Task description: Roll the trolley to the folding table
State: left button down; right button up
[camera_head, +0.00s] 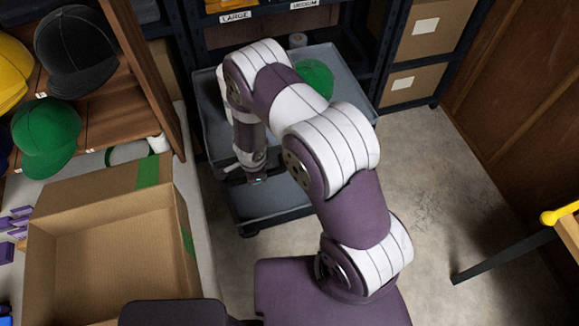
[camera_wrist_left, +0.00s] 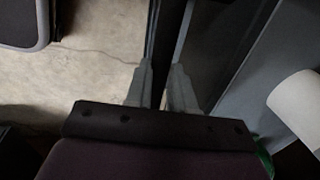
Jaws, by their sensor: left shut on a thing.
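The grey two-tier trolley (camera_head: 352,82) stands in front of the shelving, its lower tray (camera_head: 272,203) showing below my arm. My left gripper (camera_head: 256,179) is at the trolley's near edge. In the left wrist view its fingers (camera_wrist_left: 160,92) are closed on either side of a dark bar (camera_wrist_left: 161,50) of the trolley. My arm hides much of the top tray. I cannot tell for sure which surface is the folding table. My right gripper is out of view.
A pale worktop (camera_head: 203,235) at left bears an open cardboard box (camera_head: 105,240); a wooden cap rack (camera_head: 112,110) stands behind it. Loaded shelving (camera_head: 425,95) stands at the back. Bare concrete floor (camera_head: 430,170) lies right of the trolley. A dark leg (camera_head: 500,256) juts in at right.

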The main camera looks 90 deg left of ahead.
pick_arm(q)
jog(key=shift+s+d, duration=0.15)
dwell(0.3)
jog(key=c, duration=1.1)
grip_release()
jog(key=shift+s, duration=0.1)
jog(key=shift+c, duration=0.2)
jog(key=shift+o, duration=0.9)
jog(key=shift+s, duration=0.1)
notch_tip(320, 180, up, 12)
jog(key=d+p, duration=0.2)
jog(key=p, duration=0.3)
jog(key=shift+w+d+r, duration=0.15)
jog(key=shift+w+r, duration=0.05)
jog(key=shift+w, duration=0.05)
